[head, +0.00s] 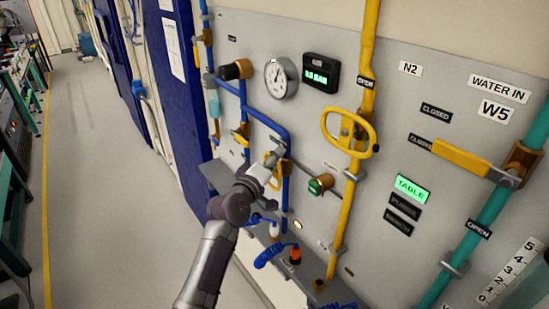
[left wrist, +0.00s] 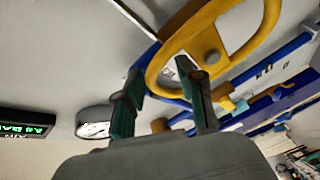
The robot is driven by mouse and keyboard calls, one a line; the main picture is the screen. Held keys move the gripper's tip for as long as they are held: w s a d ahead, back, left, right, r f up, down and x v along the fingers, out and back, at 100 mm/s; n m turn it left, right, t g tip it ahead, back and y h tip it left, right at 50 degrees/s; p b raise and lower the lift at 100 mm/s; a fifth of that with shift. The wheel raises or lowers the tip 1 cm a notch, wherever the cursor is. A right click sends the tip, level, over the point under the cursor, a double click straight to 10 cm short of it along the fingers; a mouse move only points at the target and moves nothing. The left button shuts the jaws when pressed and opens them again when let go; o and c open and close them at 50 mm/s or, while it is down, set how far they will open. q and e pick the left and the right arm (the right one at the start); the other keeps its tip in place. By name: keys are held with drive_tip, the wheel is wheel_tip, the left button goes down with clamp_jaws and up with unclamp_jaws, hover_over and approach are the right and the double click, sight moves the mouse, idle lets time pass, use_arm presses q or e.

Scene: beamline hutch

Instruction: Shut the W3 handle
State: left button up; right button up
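No W3 label is readable, so I cannot tell for certain which handle is W3. In the left wrist view a yellow ring handle (left wrist: 158,70) with a grey hub is close ahead. The left gripper (left wrist: 160,85) has its two fingers apart, one overlapping the ring's opening and one outside its rim. The fingers do not look closed on the rim; contact cannot be told. My right gripper is not in view.
A larger yellow oval handle (head: 350,134) is on the yellow pipe (head: 360,190) to the right. A round gauge (head: 281,78) and a green-lit display (head: 321,74) are above. A ledge with blue coiled hoses (head: 272,254) is below. The W5 lever (head: 462,158) is far right. The aisle floor (head: 95,170) is clear.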

use_arm(q)
clamp_jaws()
drive_tip(key=shift+s+f+m+b, duration=0.15)
drive_tip(key=shift+m+b, duration=0.15)
drive_tip(key=shift+b, duration=0.4)
drive_tip(key=m+h+b, duration=0.1)
drive_tip(key=m+b, duration=0.1)
drive_tip(key=b, duration=0.2)
drive_tip(key=s+d+f+m+t+h+b, duration=0.1)
drive_tip(key=m+b, duration=0.2)
drive_tip(key=b, duration=0.2)
drive_tip(key=s+f+m+h+b, duration=0.1)
drive_tip(key=m+b, duration=0.1)
drive_tip(key=b, duration=0.2)
drive_tip(key=shift+d+f+m+t, duration=0.15)
drive_tip(key=shift+d+m+t, duration=0.15)
drive_tip(key=shift+m+t, duration=0.1)
drive_tip(key=shift+s+d+f+m+g+h+b, duration=0.15)
drive_tip(key=shift+f+m+g+h+b, duration=0.45)
drive_tip(key=shift+m+h+b, duration=1.15)
drive_tip(key=shift+s+d+f+m+g+h+b, duration=0.15)
drive_tip(key=shift+f+m+g+h+b, duration=0.5)
drive_tip(key=shift+m+b, duration=2.1)
drive_tip(key=shift+s+d+f+m+g+h+b, duration=0.15)
drive_tip(key=shift+f+m+g+h+b, duration=0.45)
drive_tip(key=shift+m+h+b, duration=1.6)
drive_tip(key=shift+a+r+m+g+y+p, duration=0.15)
drive_tip(key=shift+m+g+y+p, duration=0.1)
drive_tip(key=shift+m+y+p, duration=0.45)
